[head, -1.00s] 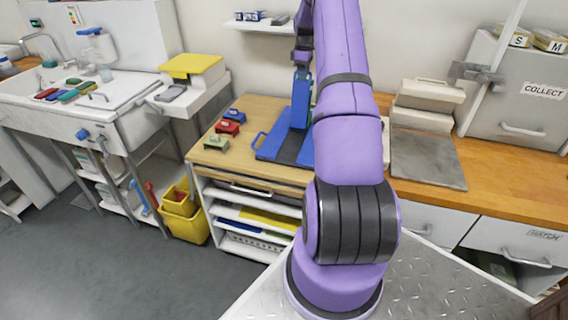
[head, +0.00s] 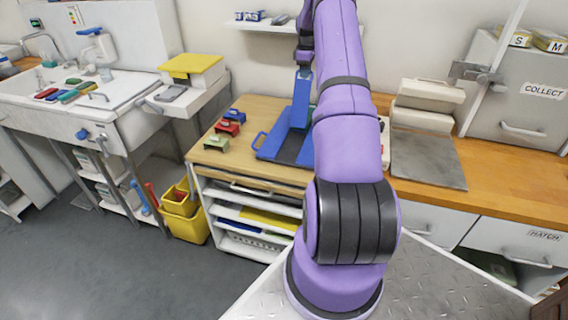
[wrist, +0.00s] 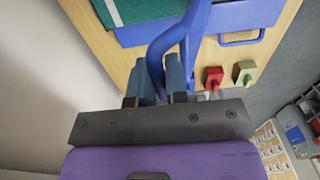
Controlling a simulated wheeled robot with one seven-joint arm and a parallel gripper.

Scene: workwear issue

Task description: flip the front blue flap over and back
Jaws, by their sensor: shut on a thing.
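The blue folding board (head: 270,149) lies on the wooden cabinet top, partly hidden behind my arm. One blue flap (head: 300,102) stands up steeply from it, and its upper end is at my gripper (head: 304,68). In the wrist view my gripper (wrist: 160,82) is shut on the looped blue handle (wrist: 163,45) of this flap. A green panel (wrist: 140,10) and a flat blue part with another handle (wrist: 240,40) show beyond it. A little green also shows behind the raised flap in the head view.
Red (head: 228,127), blue (head: 235,115) and green (head: 216,142) clips sit left of the board. A grey plate (head: 428,160) and pale boxes (head: 428,95) stand to the right. A wall shelf (head: 262,25) is above, behind. Bare wood lies at the cabinet's front left.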

